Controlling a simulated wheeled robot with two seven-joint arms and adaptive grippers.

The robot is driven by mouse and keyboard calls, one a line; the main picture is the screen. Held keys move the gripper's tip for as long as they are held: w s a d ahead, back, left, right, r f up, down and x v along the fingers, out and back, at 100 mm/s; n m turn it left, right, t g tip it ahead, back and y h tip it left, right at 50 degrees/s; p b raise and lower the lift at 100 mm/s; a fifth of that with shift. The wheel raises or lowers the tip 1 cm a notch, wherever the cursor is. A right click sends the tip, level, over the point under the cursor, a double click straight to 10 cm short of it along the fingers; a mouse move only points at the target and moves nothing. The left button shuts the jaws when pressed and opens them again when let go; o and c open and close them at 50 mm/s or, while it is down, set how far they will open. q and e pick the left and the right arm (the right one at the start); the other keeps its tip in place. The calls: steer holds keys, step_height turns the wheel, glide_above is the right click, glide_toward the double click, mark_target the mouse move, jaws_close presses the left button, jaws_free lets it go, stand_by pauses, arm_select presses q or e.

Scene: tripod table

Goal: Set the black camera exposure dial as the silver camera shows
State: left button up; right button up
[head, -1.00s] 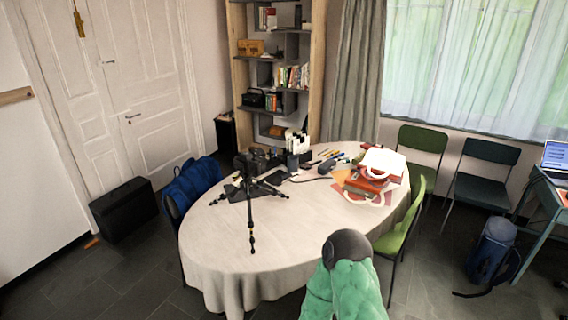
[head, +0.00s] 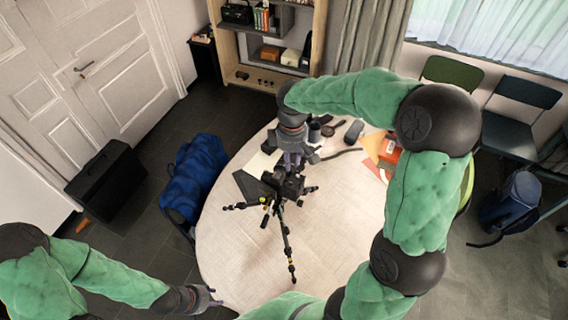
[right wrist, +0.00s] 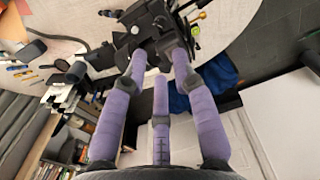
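A black camera (head: 290,186) sits on a black tripod (head: 287,240) on the table; in the right wrist view the camera (right wrist: 150,22) fills the top middle. My right gripper (head: 297,160) reaches down over it from behind. In the right wrist view its purple fingers (right wrist: 160,60) point at the camera body, their tips apart and close to it; contact cannot be told. The exposure dial and its setting cannot be made out. I cannot pick out a silver camera. My left gripper (head: 213,297) is low at the table's left front edge, empty, its small fingers apart.
The oval table (head: 235,265) has a pale cloth, bare at the front. Dark items (head: 316,130) and orange papers (head: 376,146) lie at its back and right. Chairs stand at the right.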

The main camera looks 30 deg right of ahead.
mark_target(290, 183)
step_height(290, 183, down, 11)
steer(key=shift+s+r, duration=0.1)
steer(key=shift+r, duration=0.1)
stand_by(0.3)
jaws_close()
